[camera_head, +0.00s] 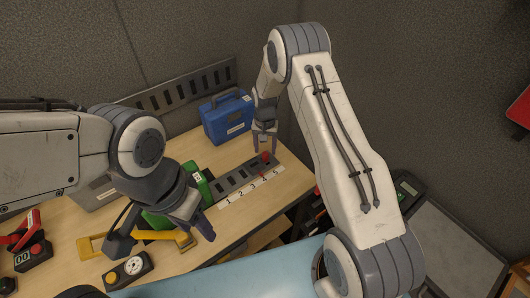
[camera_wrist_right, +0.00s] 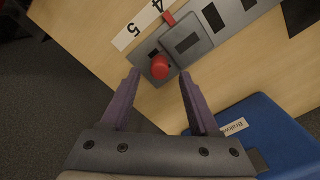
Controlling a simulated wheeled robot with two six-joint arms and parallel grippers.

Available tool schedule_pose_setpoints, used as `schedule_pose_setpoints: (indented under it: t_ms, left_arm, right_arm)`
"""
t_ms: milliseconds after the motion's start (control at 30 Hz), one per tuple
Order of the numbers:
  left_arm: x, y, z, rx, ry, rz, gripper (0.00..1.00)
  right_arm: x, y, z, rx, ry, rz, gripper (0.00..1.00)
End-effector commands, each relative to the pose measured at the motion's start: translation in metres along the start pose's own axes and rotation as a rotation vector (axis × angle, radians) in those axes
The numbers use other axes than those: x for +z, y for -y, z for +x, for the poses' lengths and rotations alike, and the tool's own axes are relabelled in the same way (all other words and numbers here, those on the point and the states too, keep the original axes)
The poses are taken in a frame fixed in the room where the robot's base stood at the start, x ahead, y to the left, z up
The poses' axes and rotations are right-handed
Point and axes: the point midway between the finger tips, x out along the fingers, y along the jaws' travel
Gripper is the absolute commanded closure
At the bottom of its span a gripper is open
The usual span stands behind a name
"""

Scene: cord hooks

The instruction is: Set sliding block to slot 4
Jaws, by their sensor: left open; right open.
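The slotted grey rail (camera_head: 230,182) lies on the wooden table beside a white strip numbered 1 to 5 (camera_head: 251,187). In the right wrist view, the grey sliding block (camera_wrist_right: 187,43) sits on the rail, and a small red tab (camera_wrist_right: 168,18) at its edge lines up with the 4. A round red knob (camera_wrist_right: 160,67) stands beside it near the 5 end. My right gripper (camera_head: 265,145) is open and empty, close to the knob; in its wrist view the fingers (camera_wrist_right: 158,75) are spread either side of it. My left gripper (camera_head: 205,222) is open near the green object.
A blue case (camera_head: 228,117) stands behind the rail, close to my right gripper. A green object (camera_head: 196,181), a yellow-handled tool (camera_head: 160,236) and a dark meter (camera_head: 128,270) lie left of the rail. A grey slotted panel (camera_head: 190,87) stands at the back.

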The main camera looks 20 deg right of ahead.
Motion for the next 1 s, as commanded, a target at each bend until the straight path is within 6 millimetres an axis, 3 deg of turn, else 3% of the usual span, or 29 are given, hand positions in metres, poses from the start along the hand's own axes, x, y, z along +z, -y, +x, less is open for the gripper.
schedule_pose_setpoints:
  t_ms: [200,400,1000]
  left_arm:
    - [0.001,0.001,0.015,0.000,0.000,0.001,0.50]
    - [0.001,0.002,0.020,0.000,0.000,0.001,0.50]
    - [0.001,0.002,0.020,0.000,0.000,0.001,0.50]
  right_arm:
    - [-0.001,0.001,-0.044,-0.003,-0.005,0.000,0.38]
    - [-0.001,0.001,-0.072,-0.001,-0.003,-0.001,0.38]
    - [0.000,0.001,-0.080,-0.001,-0.001,-0.001,0.38]
